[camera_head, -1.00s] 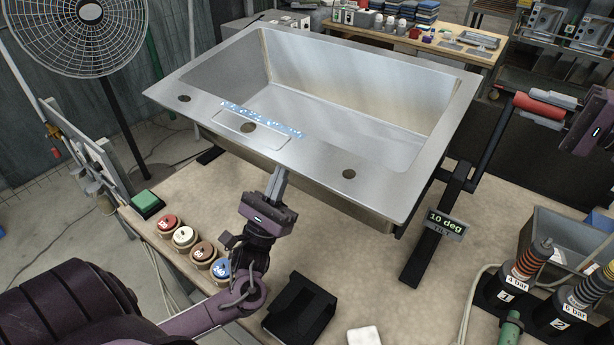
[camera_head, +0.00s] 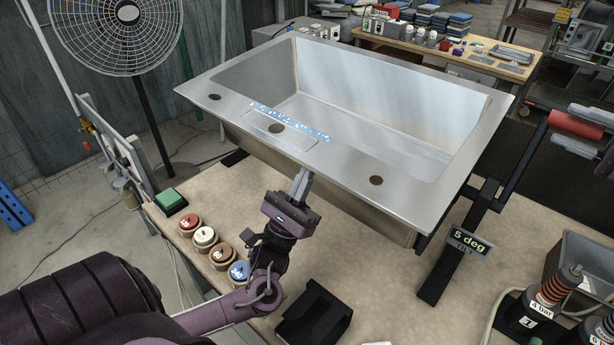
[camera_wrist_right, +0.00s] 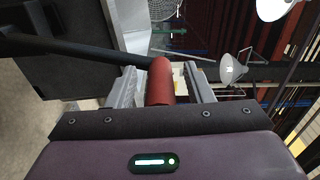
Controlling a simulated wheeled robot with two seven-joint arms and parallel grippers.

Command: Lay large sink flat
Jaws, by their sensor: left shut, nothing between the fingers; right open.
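The large steel sink (camera_head: 400,185) sits on a dark tilting rack (camera_head: 455,250), its front rim facing me. A tilt display (camera_head: 468,243) on the rack reads 5 deg. My left gripper (camera_head: 302,182) is shut and empty, its tips at the sink's front side just below the rim; I cannot tell whether they touch. A red handle (camera_head: 577,124) on a crank arm stands right of the sink. My right gripper (camera_wrist_right: 163,88) is open, with its fingers on either side of the red handle (camera_wrist_right: 160,80) in the right wrist view. Most of my right arm is out of the head view.
A black block (camera_head: 313,315) lies in front of my left gripper.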

